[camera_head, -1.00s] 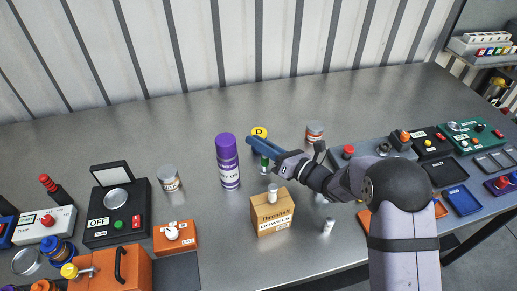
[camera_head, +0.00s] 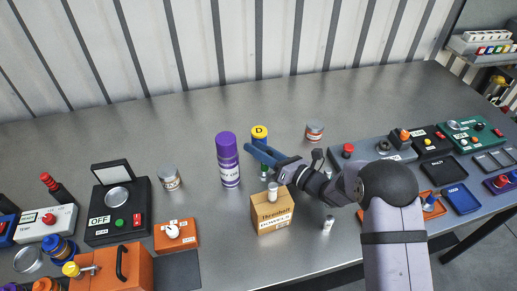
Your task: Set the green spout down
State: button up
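The green spout (camera_head: 264,168) is a small green piece below and beside my gripper's blue fingers, near the table's middle. My gripper (camera_head: 257,153) reaches in from the right, low over the table, and its fingers partly cover the spout. I cannot tell whether the fingers touch the spout or whether it rests on the table. The gap between the fingers is too small to make out.
A yellow-topped container marked D (camera_head: 259,132) stands just behind my gripper. A purple spray can (camera_head: 228,160) stands to the left. A cardboard dowels box (camera_head: 272,212) is in front, with a small pale-capped cylinder (camera_head: 272,192) at it. A tin (camera_head: 314,131) stands behind right.

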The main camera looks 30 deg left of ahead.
jog(key=shift+r, duration=0.1)
jog(key=shift+r, duration=0.15)
jog(key=shift+d, duration=0.3)
jog(key=shift+s+d+f+b, duration=0.1)
jog(key=shift+d+b, duration=0.1)
jog(key=shift+d, duration=0.4)
jog(key=shift+s+d+f+b, duration=0.1)
jog(key=shift+d+b, duration=0.1)
jog(key=shift+d, duration=0.4)
jog(key=shift+r+b, duration=0.75)
jog(key=shift+r, duration=2.85)
